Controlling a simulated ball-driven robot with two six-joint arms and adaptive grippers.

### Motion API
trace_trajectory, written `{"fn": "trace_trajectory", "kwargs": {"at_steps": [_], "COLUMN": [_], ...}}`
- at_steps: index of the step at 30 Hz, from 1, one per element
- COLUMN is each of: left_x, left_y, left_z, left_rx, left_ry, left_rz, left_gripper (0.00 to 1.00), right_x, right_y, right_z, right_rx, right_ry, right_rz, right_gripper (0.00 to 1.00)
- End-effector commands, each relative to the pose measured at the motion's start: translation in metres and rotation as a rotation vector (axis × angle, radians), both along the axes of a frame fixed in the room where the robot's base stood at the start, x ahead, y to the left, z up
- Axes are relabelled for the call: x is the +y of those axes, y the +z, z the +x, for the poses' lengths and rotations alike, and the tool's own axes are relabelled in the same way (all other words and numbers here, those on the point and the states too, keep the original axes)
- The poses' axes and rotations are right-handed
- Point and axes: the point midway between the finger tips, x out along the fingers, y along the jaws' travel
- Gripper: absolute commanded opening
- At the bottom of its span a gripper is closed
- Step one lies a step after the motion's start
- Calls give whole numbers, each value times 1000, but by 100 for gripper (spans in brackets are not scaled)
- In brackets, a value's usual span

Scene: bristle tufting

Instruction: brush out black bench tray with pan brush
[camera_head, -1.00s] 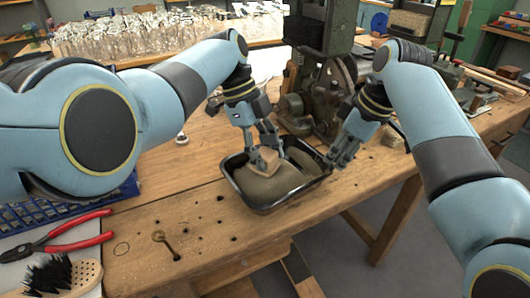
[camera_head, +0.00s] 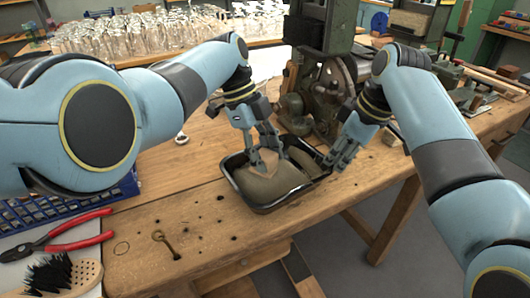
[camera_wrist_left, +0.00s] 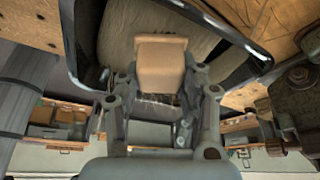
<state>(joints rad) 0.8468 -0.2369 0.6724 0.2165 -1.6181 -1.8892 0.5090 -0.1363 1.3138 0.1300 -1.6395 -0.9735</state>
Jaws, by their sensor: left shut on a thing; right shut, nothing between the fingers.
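The black bench tray (camera_head: 262,209) sits on the wooden bench with a grey-brown surface inside; it also shows in the left wrist view (camera_wrist_left: 214,18). My left gripper (camera_head: 262,149) is shut on the pan brush (camera_head: 267,163), a pale wooden block held low inside the tray. In the left wrist view the brush (camera_wrist_left: 162,64) sits between the fingers, with pale bristles partly visible below the block. Whether the bristles touch the tray floor is hard to tell. My right gripper (camera_head: 338,158) is shut and empty at the tray's right end.
A dark green machine (camera_head: 318,90) stands close behind the tray. Red-handled pliers (camera_head: 62,244), a black-bristled brush (camera_head: 62,275) and a blue rack (camera_head: 62,212) are at the left. A brass key (camera_head: 165,243) lies on the bench front. Clear glassware (camera_head: 140,35) fills the back.

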Motion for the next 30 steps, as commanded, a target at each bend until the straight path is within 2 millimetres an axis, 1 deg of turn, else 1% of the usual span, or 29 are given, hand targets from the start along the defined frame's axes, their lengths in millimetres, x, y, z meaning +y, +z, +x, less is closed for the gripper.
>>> {"fn": "trace_trajectory", "kwargs": {"at_steps": [22,26,30], "left_x": [-1,-7,-15], "left_y": [-13,-14,-13], "left_z": [-1,-9,-20], "left_rx": [0,-1,1], "left_ry": [0,-2,-1], "left_rz": [-1,-3,-2], "left_gripper": [0,0,0], "right_x": [0,0,0], "right_y": [-1,-1,-1], "right_z": [0,0,0], "right_rx": [1,1,1], "right_ry": [0,0,0], "right_rz": [0,0,0], "right_gripper": [0,0,0]}}
